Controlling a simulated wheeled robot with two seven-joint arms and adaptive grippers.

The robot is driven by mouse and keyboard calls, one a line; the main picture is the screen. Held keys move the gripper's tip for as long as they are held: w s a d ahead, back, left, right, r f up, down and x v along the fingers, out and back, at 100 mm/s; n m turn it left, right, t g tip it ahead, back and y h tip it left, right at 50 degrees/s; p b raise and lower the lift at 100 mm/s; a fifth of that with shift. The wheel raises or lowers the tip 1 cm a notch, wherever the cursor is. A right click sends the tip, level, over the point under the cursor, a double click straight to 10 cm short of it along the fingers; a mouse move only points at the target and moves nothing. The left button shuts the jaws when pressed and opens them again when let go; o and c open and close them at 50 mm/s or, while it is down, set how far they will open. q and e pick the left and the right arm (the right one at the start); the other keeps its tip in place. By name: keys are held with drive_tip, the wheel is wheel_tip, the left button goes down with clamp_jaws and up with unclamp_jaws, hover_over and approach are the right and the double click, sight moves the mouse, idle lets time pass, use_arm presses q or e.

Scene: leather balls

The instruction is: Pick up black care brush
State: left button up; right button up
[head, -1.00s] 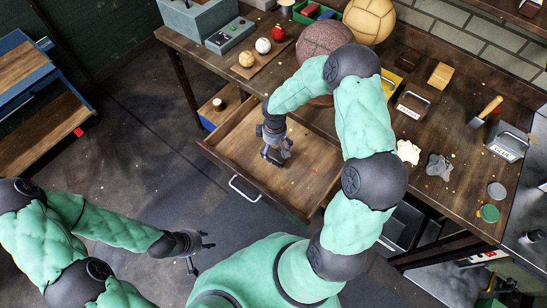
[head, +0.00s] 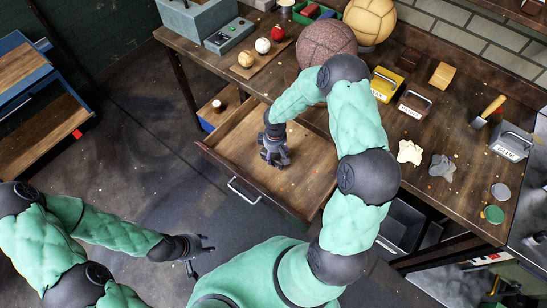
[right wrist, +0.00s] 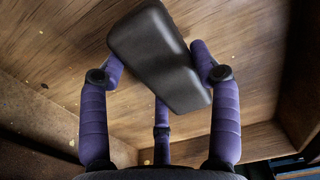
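The black care brush shows in the right wrist view (right wrist: 160,55) as a dark, rounded block, lying at a slant over the drawer's wooden floor. My right gripper (head: 274,158) is low inside the open drawer (head: 235,150). In the right wrist view its purple fingers (right wrist: 158,68) are spread, one on each side of the brush and a third below it. The side fingertips are close to the brush's edges; firm contact cannot be made out. In the head view the gripper hides the brush. My left gripper (head: 200,249) is open and empty above the floor at lower left.
The drawer walls surround my right gripper. On the workbench (head: 425,125) are a brown ball (head: 327,42), a tan ball (head: 369,20), small balls, labelled boxes, cloths and tins. A blue cabinet (head: 45,95) stands at left. The floor between cabinet and drawer is clear.

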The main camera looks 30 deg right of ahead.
drive_tip(key=shift+c, duration=0.8)
drive_tip(key=shift+r, duration=0.1)
drive_tip(key=shift+r+p, duration=0.35)
drive_tip(key=shift+r, duration=0.25)
drive_tip(key=s+a+r+p, duration=0.3)
drive_tip(key=s+a+r, duration=0.3)
drive_tip(key=a+r, duration=0.5)
drive_tip(key=shift+s+a+r, duration=0.2)
drive_tip(key=shift+a+r, duration=0.1)
drive_tip(key=shift+a, duration=0.45)
